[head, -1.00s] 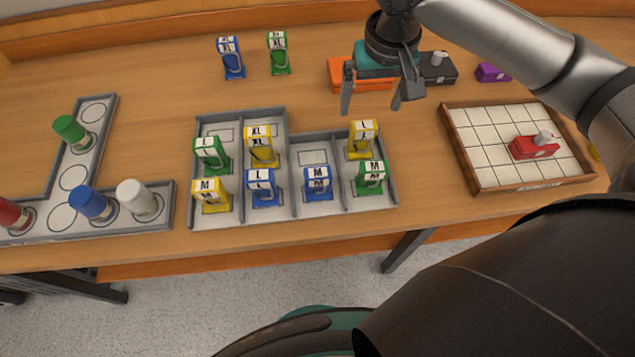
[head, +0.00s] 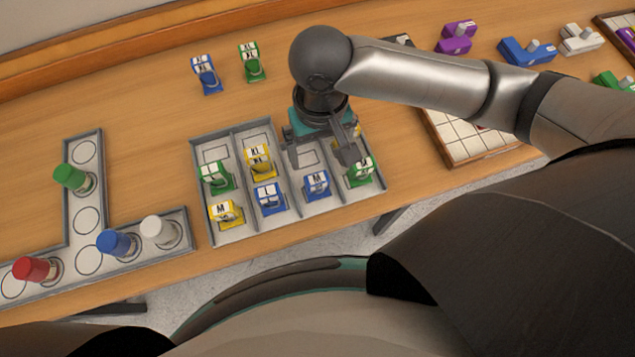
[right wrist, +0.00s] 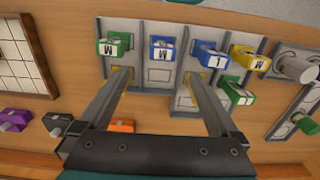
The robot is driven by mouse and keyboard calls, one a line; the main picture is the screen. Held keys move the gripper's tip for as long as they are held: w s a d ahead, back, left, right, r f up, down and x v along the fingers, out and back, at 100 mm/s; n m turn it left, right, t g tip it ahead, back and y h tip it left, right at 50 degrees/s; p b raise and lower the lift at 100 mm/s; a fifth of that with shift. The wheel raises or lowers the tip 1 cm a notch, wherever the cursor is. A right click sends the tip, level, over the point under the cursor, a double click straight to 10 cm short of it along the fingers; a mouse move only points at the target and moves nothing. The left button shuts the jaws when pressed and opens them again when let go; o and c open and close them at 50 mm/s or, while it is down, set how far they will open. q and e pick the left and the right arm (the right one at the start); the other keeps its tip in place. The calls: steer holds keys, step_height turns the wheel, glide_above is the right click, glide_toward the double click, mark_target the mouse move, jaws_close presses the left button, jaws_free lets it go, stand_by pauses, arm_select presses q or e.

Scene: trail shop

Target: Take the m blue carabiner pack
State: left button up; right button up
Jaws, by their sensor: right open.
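The M blue carabiner pack (head: 317,185) stands upright in the near part of a grey divided tray (head: 300,222). It also shows in the right wrist view (right wrist: 160,48), with its white M label readable. My right gripper (head: 321,158) is open and empty above the tray, just behind the pack in the head view. In the right wrist view the gripper (right wrist: 156,78) has its fingers spread, and the pack lies beyond the tips, roughly midway between them. The fingers appear apart from the pack. My left gripper is not in view.
An L blue pack (head: 269,198) and an M green pack (head: 360,172) stand on either side. Yellow packs (head: 258,160) and a green pack (head: 215,178) share the tray. A tiled tray (head: 455,135) is at right.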

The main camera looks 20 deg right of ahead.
steer(key=b, duration=0.1)
glide_above(317, 178)
steer(key=f, duration=0.5)
steer(key=shift+d+f, duration=0.25)
steer(key=shift+f, duration=0.05)
steer(key=shift+f+b, duration=0.35)
steer(key=shift+f, duration=0.5)
steer(key=f, duration=0.1)
steer(key=f+b, duration=0.1)
steer(key=f, duration=0.2)
steer(key=shift+a+f, duration=0.3)
steer(key=shift+f, duration=0.05)
steer(key=shift+c, duration=0.4)
jaws_close()
